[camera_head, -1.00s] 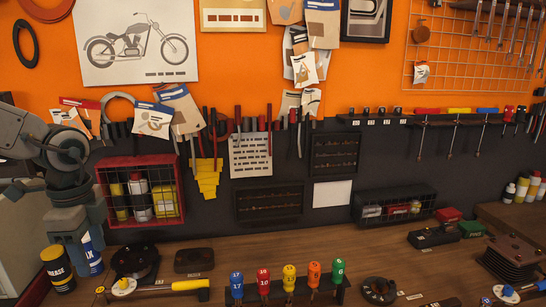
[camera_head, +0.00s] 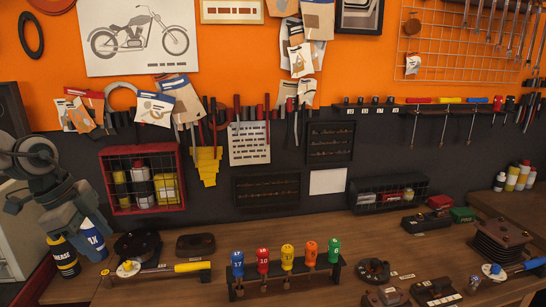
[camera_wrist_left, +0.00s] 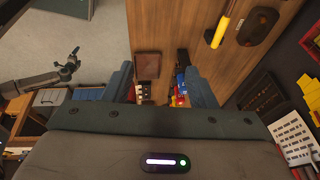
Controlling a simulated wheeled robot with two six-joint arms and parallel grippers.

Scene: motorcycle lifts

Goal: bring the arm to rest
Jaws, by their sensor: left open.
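My left gripper (camera_head: 76,247) hangs at the far left of the head view, over the bench's left end. Its dark jaws point down, close to a dark tin (camera_head: 64,258) and a blue container (camera_head: 93,240); I cannot tell whether they touch. In the left wrist view the two blue-grey fingers (camera_wrist_left: 158,78) stand wide apart with nothing held between them.
The wooden bench (camera_head: 190,293) holds a rack of coloured screwdrivers (camera_head: 287,277), a yellow-handled tool (camera_head: 193,267) and dark metal parts. A red wire basket (camera_head: 141,207) hangs on the wall. A grey jointed object (camera_wrist_left: 62,70), unclear, stands left in the wrist view.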

